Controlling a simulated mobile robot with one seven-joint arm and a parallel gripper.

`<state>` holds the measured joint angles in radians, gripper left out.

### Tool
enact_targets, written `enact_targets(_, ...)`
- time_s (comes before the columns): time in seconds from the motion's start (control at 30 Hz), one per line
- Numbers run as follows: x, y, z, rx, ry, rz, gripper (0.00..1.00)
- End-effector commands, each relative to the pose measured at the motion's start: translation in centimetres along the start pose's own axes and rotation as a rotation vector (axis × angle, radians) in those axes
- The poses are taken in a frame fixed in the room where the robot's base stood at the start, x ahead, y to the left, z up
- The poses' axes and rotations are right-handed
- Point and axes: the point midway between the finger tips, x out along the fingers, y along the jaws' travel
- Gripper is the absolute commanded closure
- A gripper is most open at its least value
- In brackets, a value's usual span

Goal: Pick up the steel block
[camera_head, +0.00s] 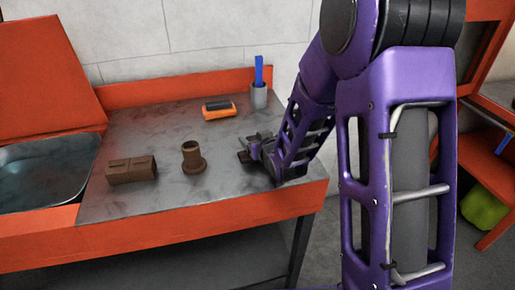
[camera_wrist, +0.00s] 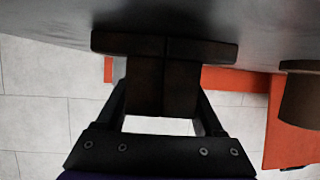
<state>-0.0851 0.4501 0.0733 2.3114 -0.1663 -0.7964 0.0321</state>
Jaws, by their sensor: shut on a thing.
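My gripper (camera_head: 250,151) is low over the right end of the bench top and is shut on a dark block.
On the grey bench top (camera_head: 150,130) stand a brown flanged sleeve (camera_head: 194,160), also at right in the wrist view (camera_wrist: 303,97), and a brown grooved block (camera_head: 132,170). Behind are an orange-and-black tool (camera_head: 219,109) and a grey cup (camera_head: 259,97) with a blue item. A sink (camera_head: 45,170) is left.

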Motion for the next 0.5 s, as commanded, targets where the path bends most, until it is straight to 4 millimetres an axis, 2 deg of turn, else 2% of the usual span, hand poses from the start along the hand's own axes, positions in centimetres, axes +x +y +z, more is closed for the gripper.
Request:
enact_targets(0.03, 0.01, 0.00, -0.01, 0.000, 0.000, 0.000, 0.41)
enact_targets(0.37, 0.01, 0.00, -0.03, 0.000, 0.001, 0.000, 1.00)
enact_targets(0.5, 0.02, 0.00, -0.04, 0.000, 0.001, 0.000, 1.00)
